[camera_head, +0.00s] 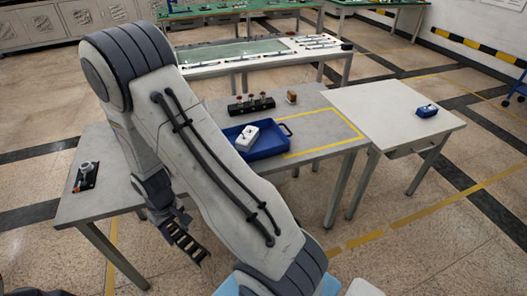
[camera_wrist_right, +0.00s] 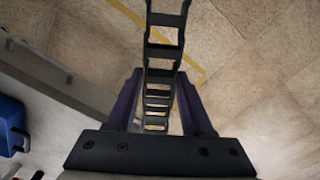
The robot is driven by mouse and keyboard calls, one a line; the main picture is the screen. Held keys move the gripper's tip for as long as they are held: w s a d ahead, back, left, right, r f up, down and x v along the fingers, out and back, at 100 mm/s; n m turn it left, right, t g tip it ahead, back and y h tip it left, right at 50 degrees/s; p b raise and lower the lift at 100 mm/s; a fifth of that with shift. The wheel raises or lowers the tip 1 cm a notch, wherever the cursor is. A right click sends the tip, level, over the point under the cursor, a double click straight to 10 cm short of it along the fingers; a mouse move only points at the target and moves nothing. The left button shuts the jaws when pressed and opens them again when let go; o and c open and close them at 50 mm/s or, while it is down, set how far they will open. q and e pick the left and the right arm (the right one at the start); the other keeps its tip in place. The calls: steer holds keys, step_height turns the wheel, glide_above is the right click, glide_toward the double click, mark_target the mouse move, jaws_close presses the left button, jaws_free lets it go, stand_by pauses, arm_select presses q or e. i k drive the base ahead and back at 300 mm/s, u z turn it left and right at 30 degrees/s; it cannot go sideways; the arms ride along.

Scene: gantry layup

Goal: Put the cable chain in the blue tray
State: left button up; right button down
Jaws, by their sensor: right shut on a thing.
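The cable chain (camera_head: 186,242) is a black ladder-like strip of links. My right gripper (camera_head: 167,218) is shut on it and holds it out past the front edge of the table, with the chain hanging down at a slant. In the right wrist view the chain (camera_wrist_right: 162,50) runs between the two fingers (camera_wrist_right: 160,105) and out past them, above the floor. The blue tray (camera_head: 268,151) lies on the table, to the right of my right arm, with a white-and-grey block in it. My arm hides part of the tray's left side. My left gripper is not in view.
A black holder with several red-topped pieces (camera_head: 251,106) and a small brown block (camera_head: 291,96) stand behind the tray. A black fixture (camera_head: 86,175) sits at the table's left end.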

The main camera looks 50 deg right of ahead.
mark_target(259, 152)
steer(key=u, duration=1.55)
steer(key=i, duration=0.85)
steer(key=z, duration=2.65)
